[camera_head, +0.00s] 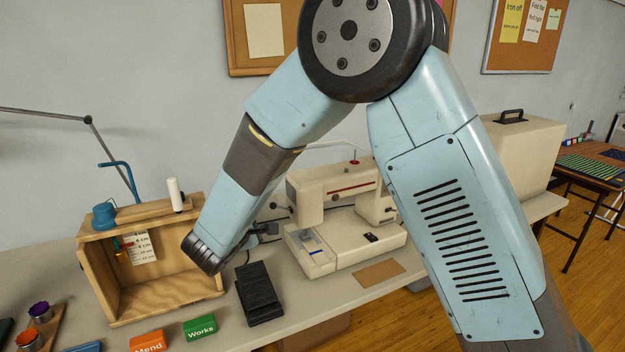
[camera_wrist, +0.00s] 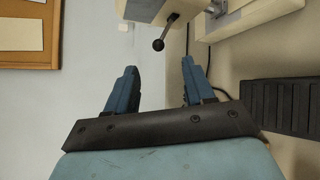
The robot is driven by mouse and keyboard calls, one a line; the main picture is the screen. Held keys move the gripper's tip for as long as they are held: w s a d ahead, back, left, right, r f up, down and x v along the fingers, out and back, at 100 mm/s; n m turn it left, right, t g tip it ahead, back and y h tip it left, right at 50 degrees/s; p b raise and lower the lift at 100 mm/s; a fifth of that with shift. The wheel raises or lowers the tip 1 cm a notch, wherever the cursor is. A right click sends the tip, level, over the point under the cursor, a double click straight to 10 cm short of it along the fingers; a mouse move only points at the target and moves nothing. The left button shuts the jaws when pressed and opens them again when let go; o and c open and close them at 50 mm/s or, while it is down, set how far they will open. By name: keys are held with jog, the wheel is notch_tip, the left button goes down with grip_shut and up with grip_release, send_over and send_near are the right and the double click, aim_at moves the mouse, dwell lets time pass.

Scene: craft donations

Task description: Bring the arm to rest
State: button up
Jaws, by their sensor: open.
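My arm bends down across the middle of the head view. My gripper (camera_head: 264,231) is partly hidden behind my wrist, close to the left end of the cream sewing machine (camera_head: 338,190). In the wrist view my gripper (camera_wrist: 160,72) shows two blue fingers spread apart with nothing between them. A dark ball-tipped lever (camera_wrist: 159,45) on a cream body stands just beyond the gap between the fingers. I cannot tell whether a finger touches anything.
A black foot pedal (camera_head: 259,292), an orange block (camera_head: 147,342) and a green block (camera_head: 200,327) lie at the front. A beige case (camera_head: 525,145) stands behind my arm at right.

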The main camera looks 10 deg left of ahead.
jog(key=d+r+m+g+h, duration=0.2)
jog(key=d+r+m, duration=0.15)
jog(key=d, duration=0.65)
jog(key=d+r+m+g+h, duration=0.2)
jog(key=d+r+m+g, duration=0.15)
jog(key=d, duration=0.75)
jog(key=d+r+m+g+h, duration=0.25)
jog(key=d+r, duration=0.25)
jog(key=d, duration=0.5)
jog(key=s+d+r+m+g+y, duration=0.3)
jog(key=s+d+m, duration=0.3)
jog(key=s+d, duration=0.55)
jog(key=s+d+r+m+t+y, duration=0.1)
jog(key=s+d+m+y, duration=0.4)
jog(key=s, duration=0.5)
jog(key=shift+s+r+m+t, duration=0.25)
jog(key=shift+r+m+t, duration=0.15)
jog(key=shift+r+m, duration=0.15)
